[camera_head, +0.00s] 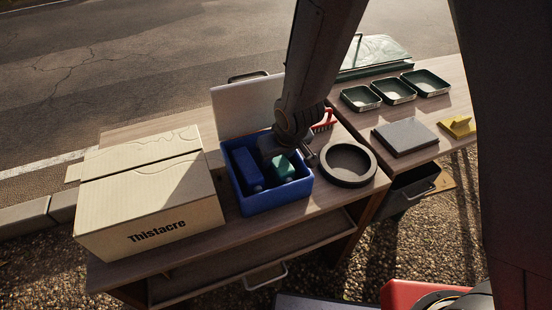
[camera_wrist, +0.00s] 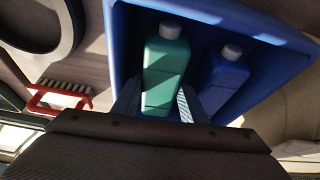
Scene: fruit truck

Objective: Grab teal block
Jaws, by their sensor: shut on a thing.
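No plain teal block shows; the teal thing is a teal-green bottle (camera_head: 283,168) with a white cap, inside the blue bin (camera_head: 279,198). In the wrist view the bottle (camera_wrist: 165,65) lies between the two fingers of my gripper (camera_wrist: 158,100), which are shut on its sides. A blue bottle (camera_wrist: 223,84) with a white cap lies beside it in the same bin; it also shows in the head view (camera_head: 246,167). My wrist hides part of the teal bottle in the head view.
A cardboard box (camera_head: 150,215) stands left of the bin. A dark round dish (camera_head: 348,163) and a red-handled brush (camera_head: 325,122) are on the right. Several green trays (camera_head: 393,91), a grey slab (camera_head: 405,136) and a yellow object (camera_head: 458,126) sit on the far right table.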

